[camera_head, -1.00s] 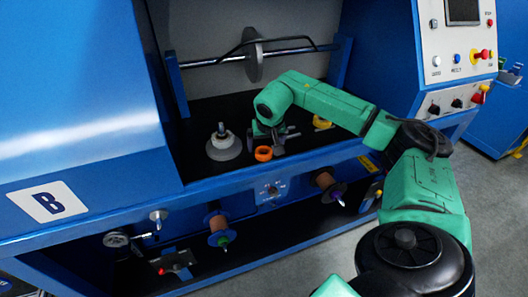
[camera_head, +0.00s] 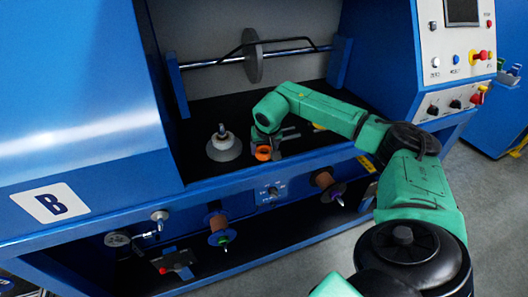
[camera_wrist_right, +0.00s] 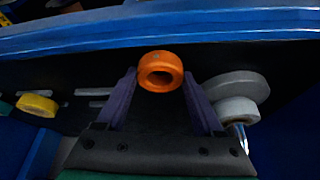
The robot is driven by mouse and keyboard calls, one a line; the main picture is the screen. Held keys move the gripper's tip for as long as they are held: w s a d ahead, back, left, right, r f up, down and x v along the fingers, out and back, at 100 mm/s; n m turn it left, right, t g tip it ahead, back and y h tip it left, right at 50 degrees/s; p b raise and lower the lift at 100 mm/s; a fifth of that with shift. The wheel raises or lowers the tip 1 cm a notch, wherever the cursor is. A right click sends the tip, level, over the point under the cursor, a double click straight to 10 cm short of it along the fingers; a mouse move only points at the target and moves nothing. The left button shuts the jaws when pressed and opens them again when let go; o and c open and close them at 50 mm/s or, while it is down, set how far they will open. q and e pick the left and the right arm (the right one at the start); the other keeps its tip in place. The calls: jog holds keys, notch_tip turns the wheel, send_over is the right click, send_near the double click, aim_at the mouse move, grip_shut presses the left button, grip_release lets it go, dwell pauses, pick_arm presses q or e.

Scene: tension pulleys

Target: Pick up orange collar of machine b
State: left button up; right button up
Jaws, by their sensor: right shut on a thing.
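The orange collar (camera_head: 263,153) is a short ring on the black deck of machine B, whose label (camera_head: 50,203) is at the left. It also shows in the right wrist view (camera_wrist_right: 160,82), between the tips of two purple fingers. My right gripper (camera_head: 267,148) reaches down to the deck, and in the right wrist view (camera_wrist_right: 158,80) its fingers are shut on the collar's sides. I cannot tell whether the collar is clear of the deck. My left gripper is not in view.
A grey conical pulley with an upright pin (camera_head: 223,146) stands just left of the collar. A yellow collar (camera_wrist_right: 37,105) lies on the other side. A horizontal bar with a grey disc (camera_head: 253,62) crosses behind. The blue front edge (camera_head: 225,182) runs close by.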

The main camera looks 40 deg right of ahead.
notch_tip(320, 180, up, 20)
jog(key=shift+f, duration=0.25)
